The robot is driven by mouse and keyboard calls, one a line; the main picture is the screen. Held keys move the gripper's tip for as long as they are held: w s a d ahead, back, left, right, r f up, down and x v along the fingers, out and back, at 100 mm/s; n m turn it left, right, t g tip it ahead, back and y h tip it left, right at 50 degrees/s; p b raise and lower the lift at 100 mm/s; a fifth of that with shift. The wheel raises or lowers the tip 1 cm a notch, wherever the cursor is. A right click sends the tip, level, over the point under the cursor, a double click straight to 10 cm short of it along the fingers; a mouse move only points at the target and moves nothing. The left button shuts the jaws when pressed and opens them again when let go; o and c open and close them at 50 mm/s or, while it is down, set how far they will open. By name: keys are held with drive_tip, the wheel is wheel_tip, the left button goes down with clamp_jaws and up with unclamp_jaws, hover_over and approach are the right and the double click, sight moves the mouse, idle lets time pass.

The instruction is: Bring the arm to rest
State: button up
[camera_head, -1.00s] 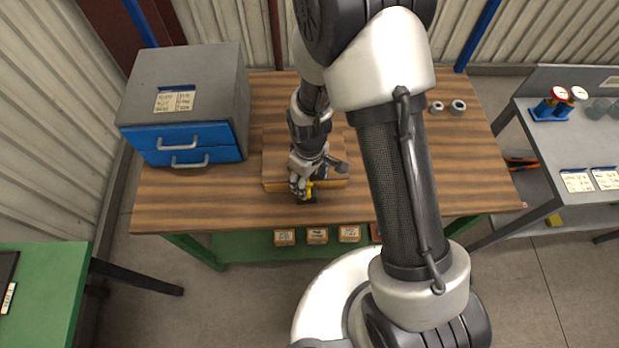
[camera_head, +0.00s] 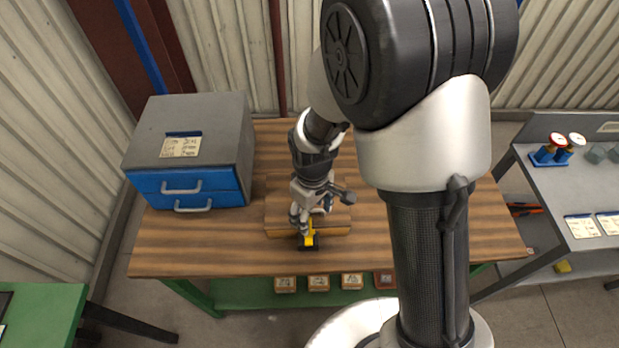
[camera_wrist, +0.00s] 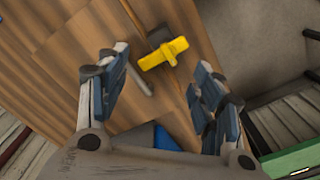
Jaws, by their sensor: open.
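My gripper (camera_head: 311,212) is over the front middle of the wooden workbench (camera_head: 200,245), pointing down. In the wrist view its fingers (camera_wrist: 162,88) are spread apart with nothing between them. A yellow-and-black item (camera_head: 309,238) lies near the bench's front edge, just in front of the fingers. In the wrist view its yellow bar (camera_wrist: 162,53) shows beyond the fingertips, apart from both. A wooden board (camera_head: 283,220) lies under the gripper; the arm hides part of it. My arm reaches across the right half of the head view.
A grey cabinet with blue drawers (camera_head: 188,180) stands left on the bench. A grey side table (camera_head: 580,195) with gauges (camera_head: 558,148) is at right. A green table (camera_head: 40,310) is at lower left. Small boxes (camera_head: 318,283) sit on the lower shelf. The bench's front left is clear.

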wheel_tip(320, 180, up, 7)
drive_tip(key=d+m+t+b, duration=0.1)
drive_tip(key=d+m+b, duration=0.1)
drive_tip(key=d, duration=0.1)
drive_tip(key=s+d+r+m+t+b, duration=0.1)
drive_tip(key=s+d+r+m+b, duration=0.1)
drive_tip(key=s+r, duration=0.4)
drive_tip(key=s+d+r+m+t+b, duration=0.2)
drive_tip(key=s+d+r+m, duration=0.2)
drive_tip(key=s, duration=0.5)
wheel_tip(320, 180, up, 3)
drive_tip(key=shift+s+d+f+m+t, duration=0.2)
drive_tip(key=shift+s+d+m+t, duration=0.15)
drive_tip(key=shift+d, duration=0.25)
drive_tip(key=shift+w, duration=0.1)
